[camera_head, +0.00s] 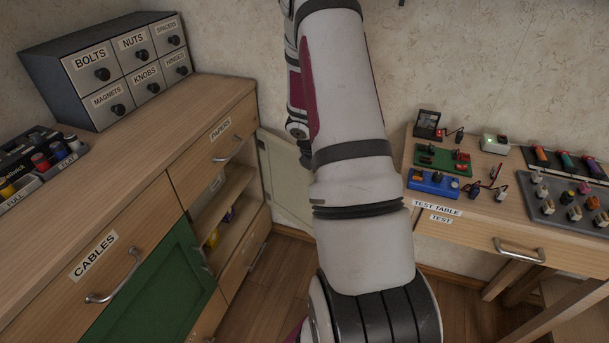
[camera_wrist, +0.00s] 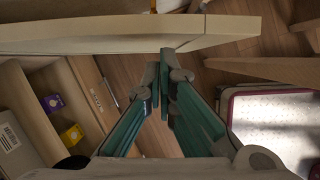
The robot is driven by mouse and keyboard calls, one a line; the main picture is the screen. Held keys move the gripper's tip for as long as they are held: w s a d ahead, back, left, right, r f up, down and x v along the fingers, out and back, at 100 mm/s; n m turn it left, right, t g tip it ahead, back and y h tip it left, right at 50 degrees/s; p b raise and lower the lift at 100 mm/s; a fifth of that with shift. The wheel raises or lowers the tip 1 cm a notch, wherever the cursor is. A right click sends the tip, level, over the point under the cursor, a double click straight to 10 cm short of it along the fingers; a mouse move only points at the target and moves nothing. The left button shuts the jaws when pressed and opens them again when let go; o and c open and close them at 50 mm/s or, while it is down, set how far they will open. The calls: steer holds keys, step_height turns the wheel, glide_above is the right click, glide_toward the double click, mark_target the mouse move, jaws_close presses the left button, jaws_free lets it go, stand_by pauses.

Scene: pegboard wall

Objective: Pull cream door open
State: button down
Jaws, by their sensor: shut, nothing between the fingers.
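The cream door (camera_head: 287,178) stands swung out from the cabinet (camera_head: 230,205), whose shelves are exposed. My arm hides its right part in the head view. In the wrist view the cream door (camera_wrist: 110,35) runs across the top as a thick panel. My gripper (camera_wrist: 167,62) is shut and empty, its fingertips close against or just below the door's lower face; I cannot tell whether they touch. In the head view my gripper is hidden by my arm. No handle of the cream door is clearly visible.
A green door (camera_head: 160,290) is left of the open shelves. Purple (camera_wrist: 53,103) and yellow (camera_wrist: 71,134) boxes sit inside the cabinet. The test table (camera_head: 475,225) stands to the right with several devices on it. Wooden floor (camera_head: 275,290) shows between the cabinet and table.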

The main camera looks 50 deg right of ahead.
steer(key=d+n+t+p, duration=0.1)
steer(key=d+n+p, duration=0.3)
steer(key=d+p, duration=0.5)
steer(key=shift+s+d, duration=0.15)
steer(key=shift+d, duration=1.35)
steer(key=shift+a, duration=0.1)
